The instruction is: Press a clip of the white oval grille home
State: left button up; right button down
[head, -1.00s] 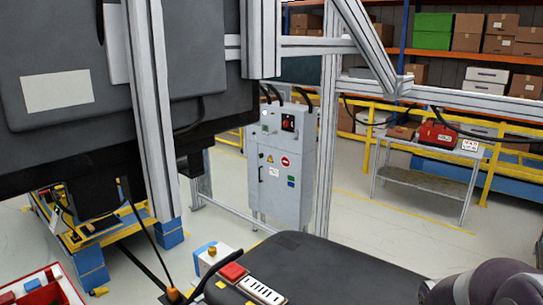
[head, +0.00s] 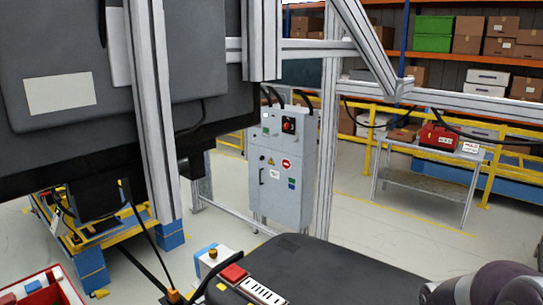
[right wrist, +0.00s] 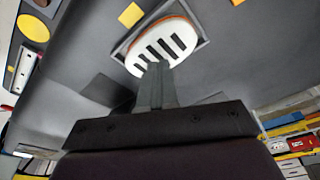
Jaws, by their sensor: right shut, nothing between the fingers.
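The white oval grille (right wrist: 160,47) shows in the right wrist view, with dark slots and an orange edge along its far side. It lies in a framed recess of the dark grey dashboard module (right wrist: 225,45). My right gripper (right wrist: 157,66) is shut and empty, its fingertips over the near edge of the grille. I cannot tell whether they touch it. The clips are not distinguishable. In the head view, part of my right arm (head: 490,285) enters at the lower right; its gripper is out of that picture. My left gripper is in neither view.
Yellow patches (right wrist: 131,15) mark the module. In the head view, a dark padded surface (head: 340,270) carries a red block (head: 233,272) and a white slotted strip (head: 262,291). Grey metal posts (head: 150,110) and a large dark panel (head: 60,60) fill the left. A red bin (head: 72,290) is lower left.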

jog(key=shift+f+b, duration=0.7)
dwell(0.9)
jog(key=shift+s+a+f, duration=0.1)
jog(key=shift+s+f, duration=0.05)
dwell(0.9)
jog(key=shift+f+b, duration=0.15)
jog(key=shift+b, duration=0.15)
dwell(0.9)
dwell(0.3)
notch_tip(320, 180, up, 8)
jog(key=p, duration=0.6)
